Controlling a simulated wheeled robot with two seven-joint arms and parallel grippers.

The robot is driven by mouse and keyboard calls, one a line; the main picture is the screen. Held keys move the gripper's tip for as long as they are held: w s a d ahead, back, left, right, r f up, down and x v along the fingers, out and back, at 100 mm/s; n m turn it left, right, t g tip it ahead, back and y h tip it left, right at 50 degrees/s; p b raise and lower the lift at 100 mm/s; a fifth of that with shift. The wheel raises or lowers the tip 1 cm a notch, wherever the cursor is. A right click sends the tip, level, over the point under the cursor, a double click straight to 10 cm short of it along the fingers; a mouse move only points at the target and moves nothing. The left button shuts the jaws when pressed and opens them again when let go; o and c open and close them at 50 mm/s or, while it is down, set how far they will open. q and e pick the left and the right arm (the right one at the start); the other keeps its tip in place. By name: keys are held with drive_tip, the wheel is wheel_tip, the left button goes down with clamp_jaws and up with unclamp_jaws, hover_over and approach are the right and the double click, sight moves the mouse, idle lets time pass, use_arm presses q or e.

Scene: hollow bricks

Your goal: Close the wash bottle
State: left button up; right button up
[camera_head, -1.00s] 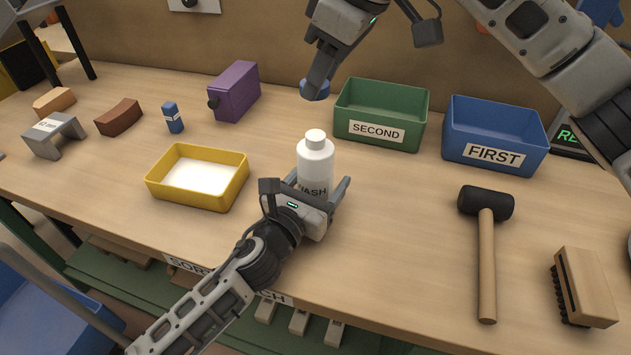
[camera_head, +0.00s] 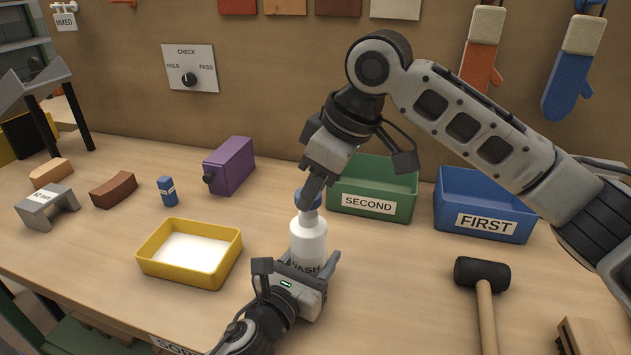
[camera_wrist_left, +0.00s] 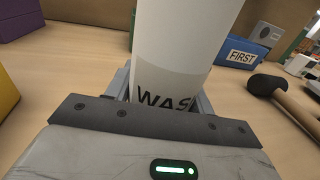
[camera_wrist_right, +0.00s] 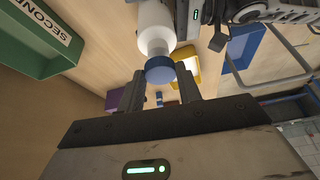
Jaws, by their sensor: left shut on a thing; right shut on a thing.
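The white wash bottle (camera_head: 308,240) stands upright on the bench, its lettering partly hidden. My left gripper (camera_head: 307,265) is shut around its lower body. The bottle body (camera_wrist_left: 185,45) fills the middle of the left wrist view. My right gripper (camera_head: 310,200) points down from above and is shut on the blue cap (camera_head: 298,197). In the right wrist view the cap (camera_wrist_right: 160,70) sits between the fingers, in line with the bottle's neck (camera_wrist_right: 157,47). The cap is at the top of the neck; I cannot tell whether it is seated or just above it.
A green SECOND bin (camera_head: 372,208) stands close behind the bottle, and a blue FIRST bin (camera_head: 484,227) right of it. A yellow tray (camera_head: 190,272) lies left. A purple box (camera_head: 230,166) stands behind it. A mallet (camera_head: 482,275) lies right.

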sight(309, 250)
drive_tip(key=shift+f, duration=0.85)
drive_tip(key=shift+f, duration=0.6)
